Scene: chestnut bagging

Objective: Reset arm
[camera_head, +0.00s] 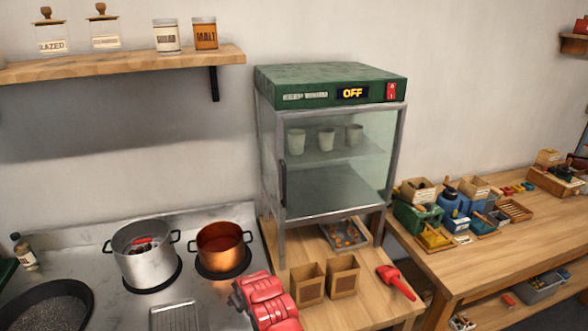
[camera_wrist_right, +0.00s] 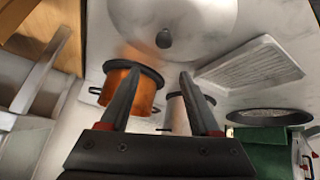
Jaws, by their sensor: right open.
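My right gripper (camera_wrist_right: 160,74) shows in the wrist view with its two dark fingers apart and nothing between them. Beyond the fingers are the copper pot (camera_wrist_right: 143,98) and the steel pot (camera_wrist_right: 176,115). In the head view, a red arm part of mine comes in at the bottom centre, in front of the copper pot (camera_head: 219,240) and left of two brown paper bags (camera_head: 308,284) (camera_head: 342,277). The right fingertips are not visible there. My left gripper shows in neither view.
A glass cabinet (camera_head: 330,140) with a green top reading OFF holds several cups. Below it is a metal tray (camera_head: 330,238) with small brown pieces. A red scoop (camera_head: 396,282) lies near the counter's right edge. A ridged tray (camera_head: 176,316) and dark pan (camera_head: 50,305) sit at the front left.

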